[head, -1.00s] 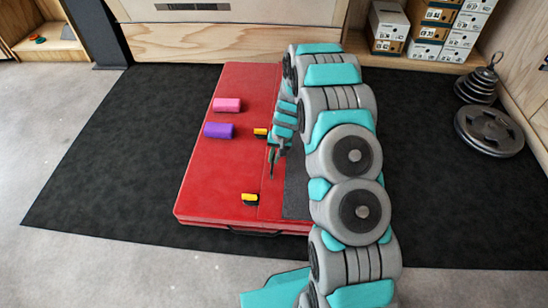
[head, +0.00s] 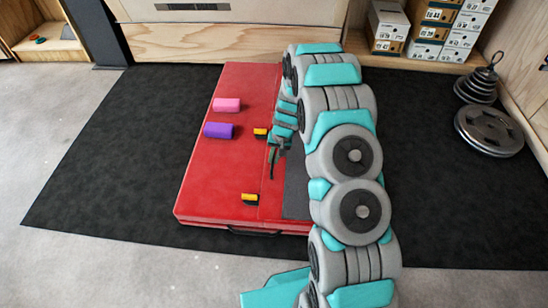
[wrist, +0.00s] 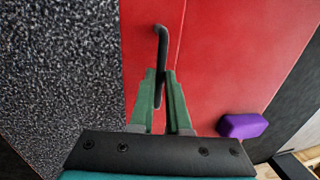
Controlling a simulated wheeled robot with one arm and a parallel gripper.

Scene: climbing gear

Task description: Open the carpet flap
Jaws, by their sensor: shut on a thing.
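The red pad (head: 205,185) lies on a black mat, with a grey carpet strip, the carpet flap (head: 296,185), along its right part. In the wrist view the speckled grey carpet (wrist: 60,70) fills the left side, next to the red surface (wrist: 225,60). A thin black bent handle (wrist: 162,45) stands near the seam in the red. My gripper (wrist: 161,88) is shut on this handle, with its green fingers on both sides of it. In the head view my gripper (head: 272,165) is low over the pad's right part. My arm hides much of the carpet there.
A pink block (head: 227,104) and a purple block (head: 219,130) lie on the pad's left part. Two yellow-and-black pieces (head: 250,198) sit near the seam. Weight plates (head: 488,130) and shoe boxes (head: 425,30) stand to the right. The mat on the left is clear.

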